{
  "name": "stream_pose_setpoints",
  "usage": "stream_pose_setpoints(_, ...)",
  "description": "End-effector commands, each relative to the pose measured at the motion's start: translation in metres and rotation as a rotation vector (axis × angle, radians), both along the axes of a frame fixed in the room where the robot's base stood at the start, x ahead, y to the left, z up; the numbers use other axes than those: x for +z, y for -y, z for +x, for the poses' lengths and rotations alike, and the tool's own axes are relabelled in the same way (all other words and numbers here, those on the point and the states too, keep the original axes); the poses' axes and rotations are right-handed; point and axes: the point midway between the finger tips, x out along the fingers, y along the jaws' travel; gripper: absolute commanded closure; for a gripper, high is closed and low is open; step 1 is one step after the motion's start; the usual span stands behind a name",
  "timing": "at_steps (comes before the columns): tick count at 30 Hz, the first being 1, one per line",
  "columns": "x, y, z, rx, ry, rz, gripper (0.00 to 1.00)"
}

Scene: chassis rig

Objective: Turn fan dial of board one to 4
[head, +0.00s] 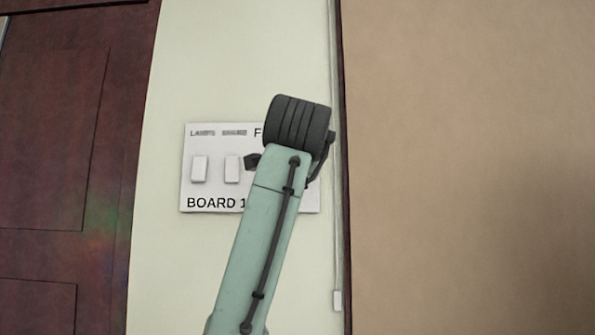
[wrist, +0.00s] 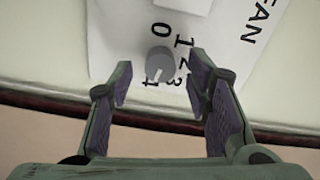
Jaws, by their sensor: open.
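Board one (head: 215,203) is a white panel on the pale wall, labelled "BOARD 1" in the head view. Its fan part is hidden behind my arm there. In the wrist view the fan dial (wrist: 160,62) is a round grey knob beside the printed "FAN", with the numbers 0 to 4 around it. A pale mark on the knob lies on the side near the 4. My gripper (wrist: 162,82) is open, with one finger on each side of the dial. Gaps show between the knob and both fingers; whether either touches it deeper in is unclear.
Two white switches (head: 216,169) sit on the left of the board. A dark red panelled door (head: 60,150) is at the left. A thin vertical conduit (head: 336,240) runs right of the board, beside a brown surface (head: 470,170).

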Motion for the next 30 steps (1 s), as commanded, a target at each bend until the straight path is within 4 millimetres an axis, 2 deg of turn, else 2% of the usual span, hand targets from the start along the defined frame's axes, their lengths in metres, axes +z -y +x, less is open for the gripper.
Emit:
stream_pose_setpoints(6,0.001,0.000,-0.049,0.000,0.004,0.002,0.55)
stream_pose_setpoints(13,0.001,0.000,-0.087,-0.001,0.002,0.001,0.55)
stream_pose_setpoints(18,0.000,0.000,-0.097,0.000,0.000,0.001,0.55)
stream_pose_setpoints(30,0.000,0.000,-0.098,0.001,-0.001,0.001,0.55)
